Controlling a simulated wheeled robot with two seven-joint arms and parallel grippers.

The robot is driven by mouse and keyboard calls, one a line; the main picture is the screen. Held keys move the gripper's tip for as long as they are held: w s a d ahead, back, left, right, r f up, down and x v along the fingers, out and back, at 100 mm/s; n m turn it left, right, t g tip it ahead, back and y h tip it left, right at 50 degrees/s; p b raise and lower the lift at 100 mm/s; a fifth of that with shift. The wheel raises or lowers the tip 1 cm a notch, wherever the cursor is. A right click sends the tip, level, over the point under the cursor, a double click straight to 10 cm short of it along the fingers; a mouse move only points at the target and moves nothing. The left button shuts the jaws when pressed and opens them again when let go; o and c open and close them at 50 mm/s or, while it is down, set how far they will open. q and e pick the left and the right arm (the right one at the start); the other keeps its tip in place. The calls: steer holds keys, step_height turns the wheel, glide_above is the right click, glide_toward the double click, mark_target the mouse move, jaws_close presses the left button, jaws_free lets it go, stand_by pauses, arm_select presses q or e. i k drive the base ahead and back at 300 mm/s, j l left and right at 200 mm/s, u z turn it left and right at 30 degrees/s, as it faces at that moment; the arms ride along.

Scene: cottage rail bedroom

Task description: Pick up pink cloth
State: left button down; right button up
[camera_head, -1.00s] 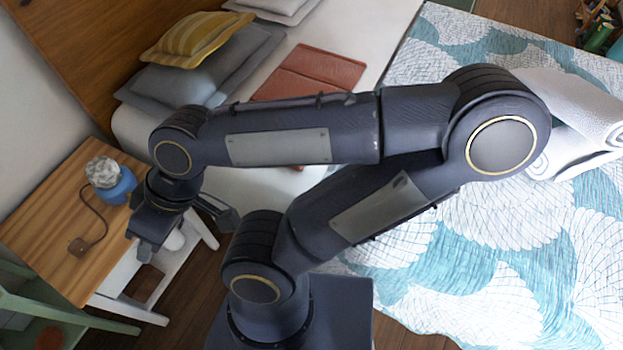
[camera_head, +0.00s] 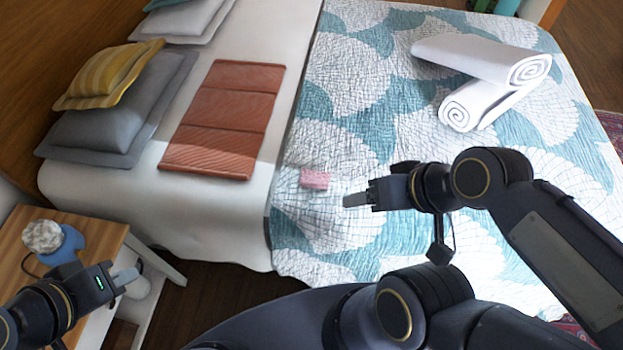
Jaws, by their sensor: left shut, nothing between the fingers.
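The pink cloth (camera_head: 314,179) is a small folded piece lying on the patterned teal and white bedspread (camera_head: 330,110). It shows whole. My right gripper (camera_head: 355,200) is just to the right of the cloth and slightly lower in the picture. Its fingers point left and do not overlap the cloth. Its finger gap does not show clearly. My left gripper (camera_head: 126,277) is at the lower left, beside the nightstand and far from the cloth. It is shut and empty.
Two rolled white towels (camera_head: 480,62) lie on the bed's far right. Terracotta folded cushions (camera_head: 222,120) and grey and yellow pillows (camera_head: 105,75) lie at the left. A wooden nightstand (camera_head: 95,236) holds a blue lamp base (camera_head: 62,245). Bedspread around the cloth is clear.

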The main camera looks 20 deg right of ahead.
mark_target(312, 179)
steer(key=z, duration=0.75)
steer(key=u, duration=1.8)
steer(key=z, duration=1.8)
steer(key=i+l, duration=0.1)
steer(key=l, duration=1.1)
steer(key=i+l, duration=0.15)
steer(key=l, duration=0.45)
